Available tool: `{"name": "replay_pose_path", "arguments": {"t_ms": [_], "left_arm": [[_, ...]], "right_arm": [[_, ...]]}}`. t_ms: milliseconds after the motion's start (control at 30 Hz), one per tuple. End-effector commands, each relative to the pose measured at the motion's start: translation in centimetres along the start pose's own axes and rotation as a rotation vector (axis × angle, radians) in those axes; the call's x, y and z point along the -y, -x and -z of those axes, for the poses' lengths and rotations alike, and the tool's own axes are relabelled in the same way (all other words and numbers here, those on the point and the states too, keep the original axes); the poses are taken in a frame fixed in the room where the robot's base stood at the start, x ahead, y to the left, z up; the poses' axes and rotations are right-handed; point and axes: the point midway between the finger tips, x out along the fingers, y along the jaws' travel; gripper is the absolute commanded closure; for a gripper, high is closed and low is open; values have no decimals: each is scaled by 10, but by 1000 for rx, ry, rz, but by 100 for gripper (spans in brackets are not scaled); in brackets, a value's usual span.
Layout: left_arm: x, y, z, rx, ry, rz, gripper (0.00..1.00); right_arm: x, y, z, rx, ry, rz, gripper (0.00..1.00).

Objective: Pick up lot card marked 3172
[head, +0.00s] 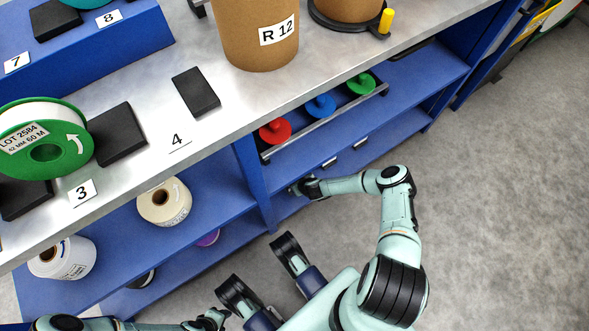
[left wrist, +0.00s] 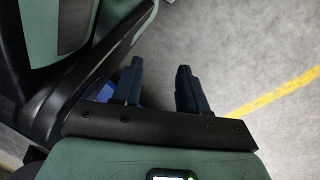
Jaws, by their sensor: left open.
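No card marked 3172 can be read in either view. A green spool (head: 45,140) on the metal bench top at the left carries a label reading LOT 2584. My left gripper (left wrist: 160,84) is open and empty in the left wrist view, with grey floor beyond its fingers. In the head view my left arm comes in at the bottom left edge, low in front of the shelves. My right gripper (head: 303,187) is beside the front of the lower shelf; its fingers are too small to judge.
The bench top (head: 225,105) holds black blocks, number cards 3 (head: 82,192) and 4 (head: 179,140), and a brown R 12 drum (head: 258,35). Below are white rolls (head: 164,203) and a rack of red, blue and green discs (head: 321,107). Open floor (head: 500,220) lies right.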

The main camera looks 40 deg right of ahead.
Motion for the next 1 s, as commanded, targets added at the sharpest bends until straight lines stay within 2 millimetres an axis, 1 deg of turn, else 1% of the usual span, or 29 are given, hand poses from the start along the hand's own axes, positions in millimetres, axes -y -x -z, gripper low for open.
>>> {"name": "replay_pose_path", "arguments": {"t_ms": [33,100,200,467,500,567,600,633,1000], "left_arm": [[6,-7,-6,25,8,11,57],[12,-11,-13,51,17,23,57],[17,-14,-21,78,24,33,57],[18,-14,-23,85,26,37,57],[18,-14,-23,85,26,37,57],[18,-14,-23,85,26,37,57],[18,-14,-22,84,26,36,57],[18,-14,-22,84,25,36,57],[17,-12,-21,77,23,33,57]], "right_arm": [[-1,-9,-1,1,1,0,0],[-1,-18,0,0,0,-1,0],[-1,-24,0,0,0,0,0],[0,-26,-1,0,0,-1,0],[0,-26,-1,0,0,-1,6],[0,-26,-1,0,0,-1,26],[0,-26,-1,0,0,-1,39],[0,-26,-1,0,0,-1,49],[0,-23,-2,0,0,0,49]]}}
